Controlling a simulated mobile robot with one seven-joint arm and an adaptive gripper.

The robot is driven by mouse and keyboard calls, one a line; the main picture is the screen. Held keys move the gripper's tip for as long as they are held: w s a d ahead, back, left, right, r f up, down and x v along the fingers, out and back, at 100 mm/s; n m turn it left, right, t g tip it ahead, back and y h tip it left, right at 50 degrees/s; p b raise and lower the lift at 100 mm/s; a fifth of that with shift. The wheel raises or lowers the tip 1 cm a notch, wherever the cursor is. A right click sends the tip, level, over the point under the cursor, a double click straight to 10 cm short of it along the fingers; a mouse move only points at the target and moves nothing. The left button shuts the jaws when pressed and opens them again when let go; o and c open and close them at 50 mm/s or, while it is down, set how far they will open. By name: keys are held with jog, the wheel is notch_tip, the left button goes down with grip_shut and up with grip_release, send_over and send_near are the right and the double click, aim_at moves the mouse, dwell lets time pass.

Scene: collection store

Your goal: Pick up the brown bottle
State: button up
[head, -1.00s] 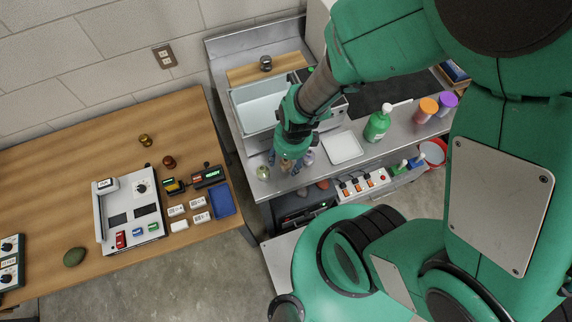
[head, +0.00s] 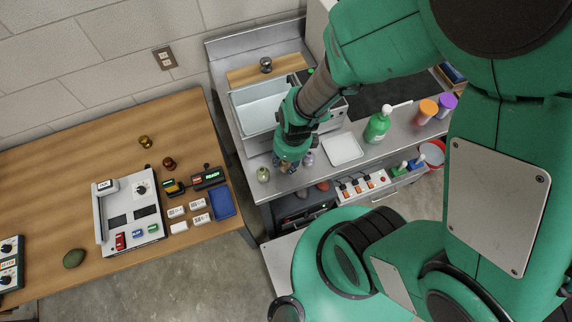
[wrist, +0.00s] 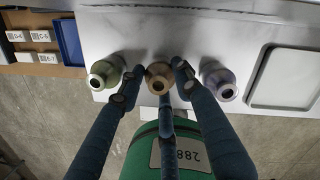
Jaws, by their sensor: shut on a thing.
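The brown bottle (wrist: 158,80), tan with a round dark opening, stands between a pale green bottle (wrist: 104,74) and a pale purple bottle (wrist: 218,82) in the wrist view. My gripper (wrist: 157,72) is shut on it, with blue fingers on its left and right and another on the near side. In the head view my gripper (head: 287,163) is low over the front edge of the steel counter (head: 266,187), and its fingers mostly hide the brown bottle. The green bottle (head: 263,175) and the purple bottle (head: 308,159) stand close on either side. I cannot tell whether the brown bottle touches the counter.
A white tray (head: 343,149) and a green pump bottle (head: 377,128) stand to the right on the counter. A sink basin (head: 262,108) is behind. The wooden table (head: 60,200) to the left holds a scale-like device (head: 128,213) and a blue tray (head: 222,203).

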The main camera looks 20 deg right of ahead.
notch_tip(320, 180, up, 10)
jog(key=p, duration=0.2)
jog(key=shift+f+p, duration=0.1)
jog(key=shift+p, duration=0.2)
dwell(0.3)
